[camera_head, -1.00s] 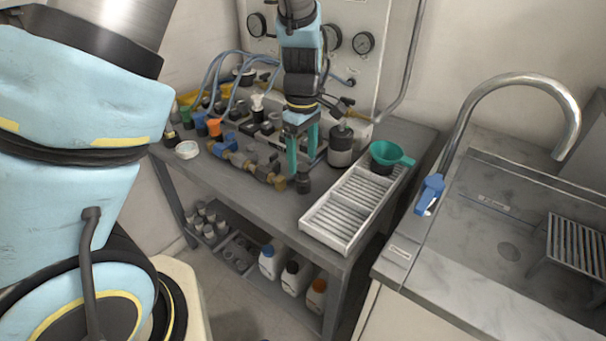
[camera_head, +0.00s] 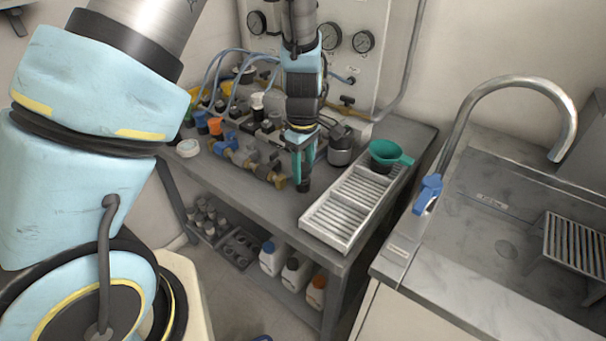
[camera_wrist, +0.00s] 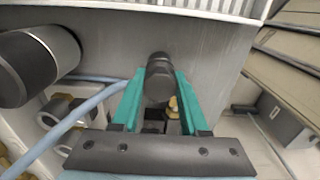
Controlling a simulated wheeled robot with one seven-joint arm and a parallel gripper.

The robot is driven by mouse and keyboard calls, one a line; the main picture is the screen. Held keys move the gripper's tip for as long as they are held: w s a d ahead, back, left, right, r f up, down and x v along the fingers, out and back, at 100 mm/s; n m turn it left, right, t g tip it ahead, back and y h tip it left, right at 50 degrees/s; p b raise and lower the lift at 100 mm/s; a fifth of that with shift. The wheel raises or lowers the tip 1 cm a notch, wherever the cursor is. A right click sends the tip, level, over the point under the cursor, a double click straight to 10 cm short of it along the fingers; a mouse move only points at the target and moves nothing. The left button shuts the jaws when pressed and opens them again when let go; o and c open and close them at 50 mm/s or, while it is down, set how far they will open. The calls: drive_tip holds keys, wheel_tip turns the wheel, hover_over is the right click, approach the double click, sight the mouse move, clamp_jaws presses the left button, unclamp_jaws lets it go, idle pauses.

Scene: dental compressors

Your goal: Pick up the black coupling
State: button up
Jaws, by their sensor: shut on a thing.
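The black coupling (camera_head: 303,185) is a short dark cylinder below my fingertips, near the front edge of the grey bench, left of the white tray. My gripper (camera_head: 303,172), with teal fingers, points down and is shut on it. In the wrist view the coupling (camera_wrist: 158,82) sits between the two teal fingers (camera_wrist: 158,95), its round dark end showing. I cannot tell whether its lower end touches the bench.
Brass and blue valve fittings (camera_head: 245,160) lie to the left. A dark-topped metal canister (camera_head: 341,146) stands behind. A sink with a curved tap (camera_head: 470,95) is at right.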

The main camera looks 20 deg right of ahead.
clamp_jaws()
drive_tip(key=shift+r, duration=0.1)
